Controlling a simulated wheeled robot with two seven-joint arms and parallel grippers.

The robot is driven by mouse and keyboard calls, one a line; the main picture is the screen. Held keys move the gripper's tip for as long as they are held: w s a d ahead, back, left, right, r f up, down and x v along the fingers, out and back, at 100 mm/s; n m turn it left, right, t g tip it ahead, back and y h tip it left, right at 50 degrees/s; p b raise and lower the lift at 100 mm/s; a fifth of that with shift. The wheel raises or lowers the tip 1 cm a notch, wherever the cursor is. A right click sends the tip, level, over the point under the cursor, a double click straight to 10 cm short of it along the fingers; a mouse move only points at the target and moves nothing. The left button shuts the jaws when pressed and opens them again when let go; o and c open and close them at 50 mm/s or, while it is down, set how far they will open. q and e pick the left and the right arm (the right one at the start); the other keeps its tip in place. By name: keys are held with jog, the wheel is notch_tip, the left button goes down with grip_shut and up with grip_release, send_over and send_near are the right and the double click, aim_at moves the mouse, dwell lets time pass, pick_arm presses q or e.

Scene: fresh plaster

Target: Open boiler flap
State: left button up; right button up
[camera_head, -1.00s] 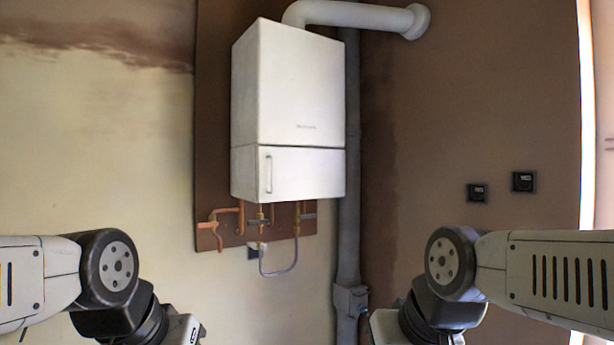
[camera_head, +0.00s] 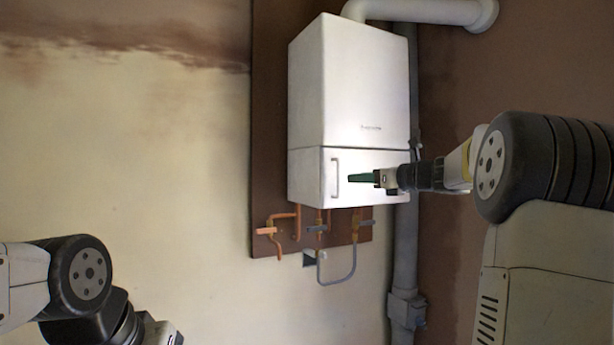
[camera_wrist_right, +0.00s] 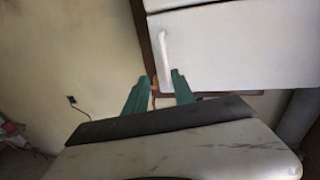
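The white boiler (camera_head: 350,85) hangs on a brown board on the wall. Its lower flap (camera_head: 370,165) looks shut, flush under the upper casing. The flap has an upright white handle (camera_head: 336,178) near its left edge; the handle also shows in the right wrist view (camera_wrist_right: 164,60). My right gripper (camera_head: 364,178) is in front of the flap, just right of the handle in the head view. In the right wrist view its green fingers (camera_wrist_right: 160,82) are apart, with the handle ahead between their tips and no visible contact. My left arm is low at the left; its fingers are out of view.
Copper pipes and valves (camera_head: 275,232) and a grey hose (camera_head: 338,272) hang below the boiler. A grey vertical pipe (camera_head: 404,265) runs beside it on the right. A white flue pipe (camera_head: 425,10) leaves at the top. The wall at the left is bare.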

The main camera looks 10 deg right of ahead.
aim_at(343, 174)
jog(key=shift+m, duration=0.5)
jog(key=x, duration=0.5)
jog(key=d+r+x, duration=0.1)
jog(key=x, duration=0.2)
jog(key=shift+w+a, duration=0.2)
jog(key=shift+w, duration=0.25)
grip_shut()
dwell(0.4)
